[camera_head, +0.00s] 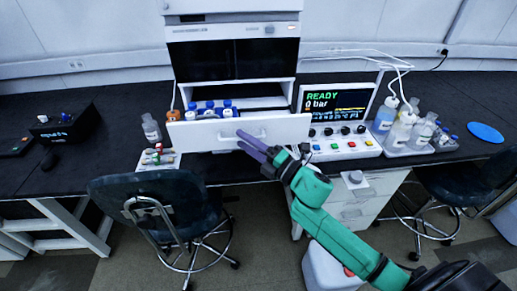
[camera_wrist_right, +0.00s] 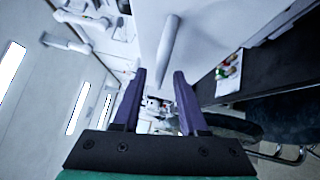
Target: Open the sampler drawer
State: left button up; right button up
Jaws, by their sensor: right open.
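The sampler drawer (camera_head: 205,134) is a white-fronted drawer low in the chromatography stack (camera_head: 233,60). It stands pulled out, and blue-capped bottles (camera_head: 209,109) show inside behind its front. Its grey bar handle (camera_wrist_right: 170,48) shows in the right wrist view just beyond my fingertips. My right gripper (camera_head: 243,141) is at the drawer front by the handle, with its purple fingers apart. In the right wrist view the gripper (camera_wrist_right: 160,77) is open with nothing held between the fingers. I cannot tell whether a finger touches the handle. My left gripper is not in view.
A control unit (camera_head: 338,147) with a lit READY display stands right of the drawer. Bottles in a tray (camera_head: 405,147) stand farther right. A small rack of coloured-cap vials (camera_head: 157,158) sits left of the drawer. A dark chair (camera_head: 160,200) is in front of the bench.

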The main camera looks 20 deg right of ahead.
jog(key=b+v, duration=0.3)
jog(key=v, duration=1.1)
jog(key=shift+b, duration=0.3)
jog(key=shift+d, duration=0.1)
